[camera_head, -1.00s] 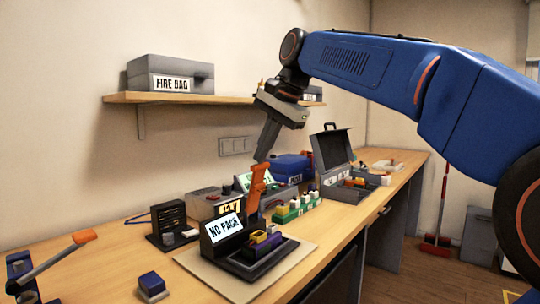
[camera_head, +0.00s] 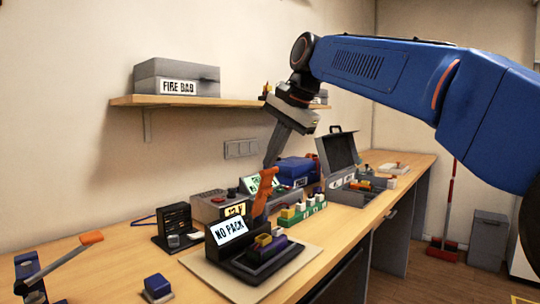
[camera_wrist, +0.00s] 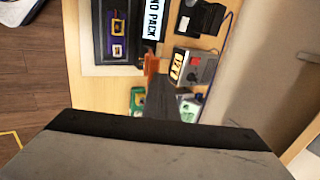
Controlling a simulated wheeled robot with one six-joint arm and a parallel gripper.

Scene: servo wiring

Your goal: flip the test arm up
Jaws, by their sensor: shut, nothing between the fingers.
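An orange lever (camera_head: 262,193), which looks like the test arm, stands nearly upright, leaning slightly right, at the black test station (camera_head: 262,261) with the "NO PACK" sign (camera_head: 230,229). My gripper (camera_head: 269,164) is shut and empty, pointing down, with its tip at the lever's top. In the wrist view, the shut fingers (camera_wrist: 160,97) are beside the orange lever (camera_wrist: 152,64); I cannot tell whether they touch. A purple and yellow part (camera_head: 265,245) sits in the station.
Another orange-handled lever (camera_head: 68,257) on a blue bracket is at the front left. A blue block (camera_head: 157,287) lies nearby. Behind the station are a "12 V" box (camera_head: 210,205), a green rack (camera_head: 300,214) and an open grey case (camera_head: 340,155). A shelf (camera_head: 130,101) is above.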

